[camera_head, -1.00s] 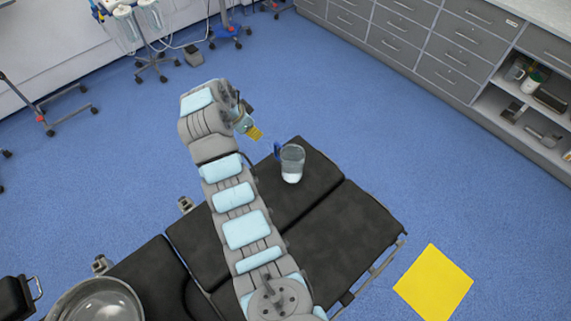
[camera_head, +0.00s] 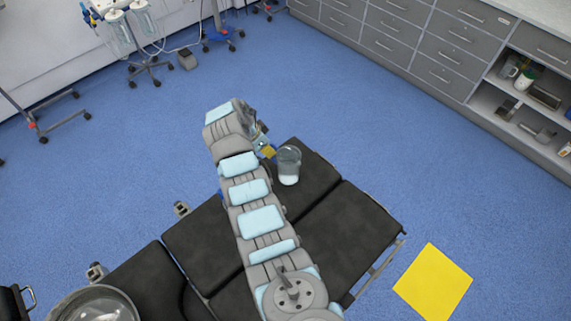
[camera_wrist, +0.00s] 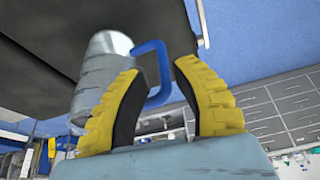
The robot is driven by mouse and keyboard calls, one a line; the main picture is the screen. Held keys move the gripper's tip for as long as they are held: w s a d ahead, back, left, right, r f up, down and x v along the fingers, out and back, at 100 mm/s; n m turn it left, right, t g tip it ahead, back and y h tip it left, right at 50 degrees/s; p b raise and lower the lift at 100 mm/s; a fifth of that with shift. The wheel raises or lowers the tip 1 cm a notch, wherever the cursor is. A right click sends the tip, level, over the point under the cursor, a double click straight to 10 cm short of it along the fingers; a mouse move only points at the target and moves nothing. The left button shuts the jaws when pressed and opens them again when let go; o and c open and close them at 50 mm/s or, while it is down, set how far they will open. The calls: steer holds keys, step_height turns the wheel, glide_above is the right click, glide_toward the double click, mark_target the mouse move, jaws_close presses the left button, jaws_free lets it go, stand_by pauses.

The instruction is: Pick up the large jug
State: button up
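The large jug (camera_head: 289,166) is clear with a pale lower part and stands upright on the black operating table (camera_head: 352,232). In the wrist view the jug (camera_wrist: 98,72) shows with its blue handle (camera_wrist: 163,72). My gripper (camera_head: 269,152) is just left of the jug in the head view. In the wrist view the yellow-padded fingers of my gripper (camera_wrist: 156,80) are spread apart, with the handle between their tips. I cannot tell whether either finger touches the handle. One finger covers part of the jug's body.
A metal bowl (camera_head: 97,306) is at the lower left. A yellow square (camera_head: 433,282) lies on the blue floor right of the table. Grey drawer cabinets (camera_head: 420,50) line the back right. The tabletop right of the jug is clear.

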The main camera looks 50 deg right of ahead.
mark_target(283, 162)
steer(key=shift+d+f, duration=0.2)
steer(key=shift+f, duration=0.2)
steer(key=shift+f, duration=0.1)
steer(key=shift+x, duration=2.5)
jaws_close()
